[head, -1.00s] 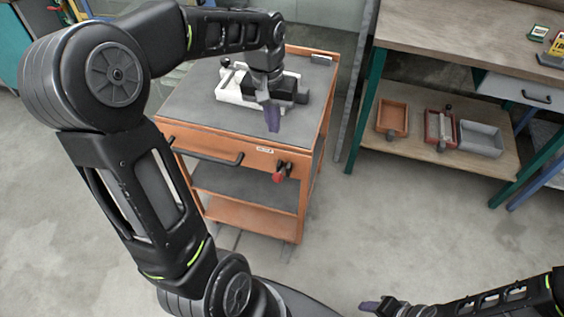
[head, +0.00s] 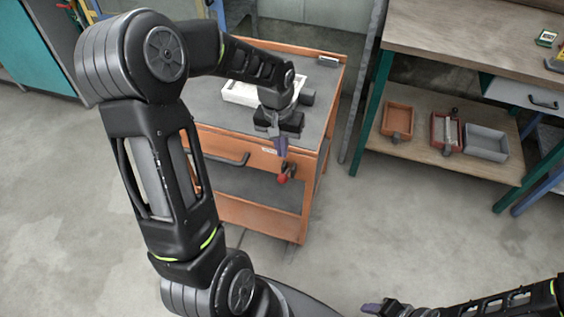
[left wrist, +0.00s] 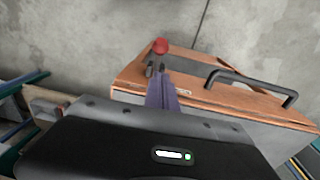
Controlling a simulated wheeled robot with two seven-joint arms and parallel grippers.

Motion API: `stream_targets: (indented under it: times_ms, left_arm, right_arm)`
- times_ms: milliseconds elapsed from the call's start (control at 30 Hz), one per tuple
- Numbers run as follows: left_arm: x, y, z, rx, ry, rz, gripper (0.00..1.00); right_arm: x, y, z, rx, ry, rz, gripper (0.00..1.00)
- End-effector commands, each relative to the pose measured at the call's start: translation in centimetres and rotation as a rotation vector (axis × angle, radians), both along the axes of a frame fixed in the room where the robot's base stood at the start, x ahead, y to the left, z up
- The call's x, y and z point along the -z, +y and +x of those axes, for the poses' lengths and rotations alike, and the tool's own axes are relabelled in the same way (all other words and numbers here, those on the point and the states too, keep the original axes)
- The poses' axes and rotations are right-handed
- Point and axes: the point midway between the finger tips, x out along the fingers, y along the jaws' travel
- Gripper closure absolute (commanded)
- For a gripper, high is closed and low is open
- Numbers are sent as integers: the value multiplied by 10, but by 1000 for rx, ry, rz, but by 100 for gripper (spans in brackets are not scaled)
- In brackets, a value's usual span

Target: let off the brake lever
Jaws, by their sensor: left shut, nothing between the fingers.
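The brake lever, with a red knob (head: 283,178), sits on the front face of the orange cart (head: 240,213), near its right corner. In the left wrist view the red knob (left wrist: 160,46) shows just beyond my fingertips. My left gripper (head: 281,150) is shut and empty, its purple fingers pointing down at the cart's front edge just above the lever. In the left wrist view the shut fingers (left wrist: 161,88) overlap the lever's dark base, and I cannot tell whether they touch it. My right gripper (head: 372,307) is at the bottom edge, far from the cart; its jaw opening is unclear.
A white tray (head: 236,92) lies on the cart top, partly behind my left arm. The cart's black handle (head: 228,161) is left of the lever. A workbench (head: 440,40) on the right holds several bins on its lower shelf. The floor between is clear.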

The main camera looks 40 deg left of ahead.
Motion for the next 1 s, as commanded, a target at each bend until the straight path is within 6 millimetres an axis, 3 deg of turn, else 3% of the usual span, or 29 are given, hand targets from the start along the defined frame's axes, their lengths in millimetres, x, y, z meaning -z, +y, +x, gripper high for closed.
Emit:
stream_targets:
  times_ms: [100, 300, 767, 1000]
  left_arm:
    - [18, -6, -7, 1, 4, -1, 100]
    - [35, -12, -17, 0, 0, 0, 100]
    - [39, -14, -18, 0, -3, 1, 100]
    - [45, -14, -11, 1, -36, 13, 100]
  right_arm:
    - [-4, 0, 0, 0, 0, 0, 49]
    - [-6, 0, 0, 0, 0, 0, 49]
    - [-5, 0, 0, 0, 0, 0, 49]
    - [10, 0, 0, 0, 0, 0, 49]
